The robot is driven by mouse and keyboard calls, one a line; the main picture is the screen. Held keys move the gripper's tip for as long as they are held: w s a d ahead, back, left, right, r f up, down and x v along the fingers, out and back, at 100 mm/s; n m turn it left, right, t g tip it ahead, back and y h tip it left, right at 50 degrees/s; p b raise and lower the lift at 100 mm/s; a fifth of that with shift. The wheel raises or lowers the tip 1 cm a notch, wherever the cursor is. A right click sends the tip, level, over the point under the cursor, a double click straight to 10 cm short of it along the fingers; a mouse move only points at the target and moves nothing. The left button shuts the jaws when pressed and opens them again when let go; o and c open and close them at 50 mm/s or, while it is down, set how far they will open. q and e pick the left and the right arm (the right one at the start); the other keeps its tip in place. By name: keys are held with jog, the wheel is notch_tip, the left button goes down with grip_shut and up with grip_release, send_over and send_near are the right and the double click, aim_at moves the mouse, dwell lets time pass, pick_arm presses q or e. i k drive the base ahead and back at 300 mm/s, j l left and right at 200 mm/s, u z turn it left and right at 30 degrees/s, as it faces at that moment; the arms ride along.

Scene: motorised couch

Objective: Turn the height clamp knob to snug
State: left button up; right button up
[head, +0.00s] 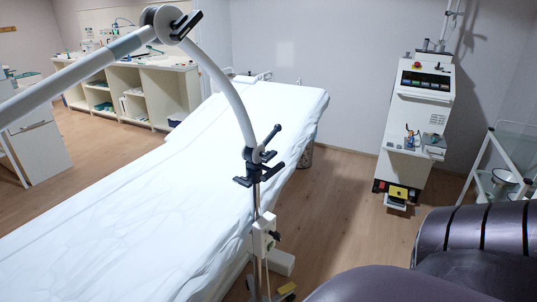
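A slim metal pole (257,208) stands beside the near right side of the couch. A white clamp block (263,235) sits on the pole, with a small black knob (277,236) on its right side; its tightness cannot be told. Higher up is a black bracket (254,168) with several dark handles or levers, one (272,134) pointing up and right. A white jointed arm (225,85) rises from the bracket, curves to a grey joint (165,24) and runs off to the left. Neither of my grippers shows.
The couch (130,210), covered in a white sheet, fills the left and middle. A white wheeled device (425,95) stands at the back right, a glass-shelved trolley (507,165) at the right edge. Dark purple rounded shapes block the lower right corner. Wooden floor (345,205) between is clear.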

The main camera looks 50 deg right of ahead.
aim_at(243, 180)
jog(key=z, duration=1.3)
jog(key=i+l, duration=0.45)
jog(key=l, duration=0.3)
jog(key=u, duration=0.05)
